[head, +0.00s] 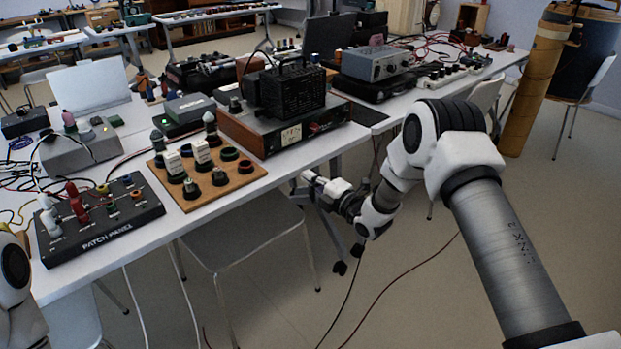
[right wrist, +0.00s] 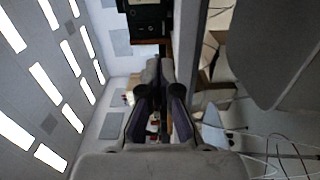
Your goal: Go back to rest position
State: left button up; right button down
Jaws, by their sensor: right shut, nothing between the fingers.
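My right gripper (head: 304,181) is in front of the table, beside its front edge and low, with free air around it. In the right wrist view its two fingers (right wrist: 158,68) are together, with nothing held between them. My right arm comes in from the right side of the head view and bends down to the gripper. Only a white and black part of my left arm shows at the lower left edge. My left gripper is out of view.
A chair (head: 245,235) stands under the front edge. Cables hang down to the floor. The floor at lower right is mostly clear.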

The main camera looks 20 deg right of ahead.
jog(key=shift+r, duration=0.1)
jog(key=s+a+f+m+g+h, duration=0.1)
jog(key=s+a+f+m+g, duration=0.15)
jog(key=s+f, duration=0.55)
jog(key=s+a+f+m+g+h, duration=0.1)
jog(key=s+a+f+g, duration=0.3)
jog(key=f, duration=0.5)
jog(key=s+d+f+m+g+h, duration=0.1)
jog(key=s+f+m+g, duration=0.2)
jog(key=s, duration=0.4)
jog(key=s+d+f+m+h, duration=0.1)
jog(key=s+f+m, duration=0.1)
jog(key=s+f, duration=0.4)
jog(key=s+d+m+g+h, duration=0.25)
jog(key=s+m+g, duration=0.8)
jog(key=s, duration=1.25)
notch_tip(320, 180, up, 15)
jog(key=m+t+p, duration=0.2)
jog(key=m+p, duration=0.1)
jog(key=p, duration=1.1)
jog(key=shift+w+f+t, duration=0.2)
jog(key=shift+t, duration=0.2)
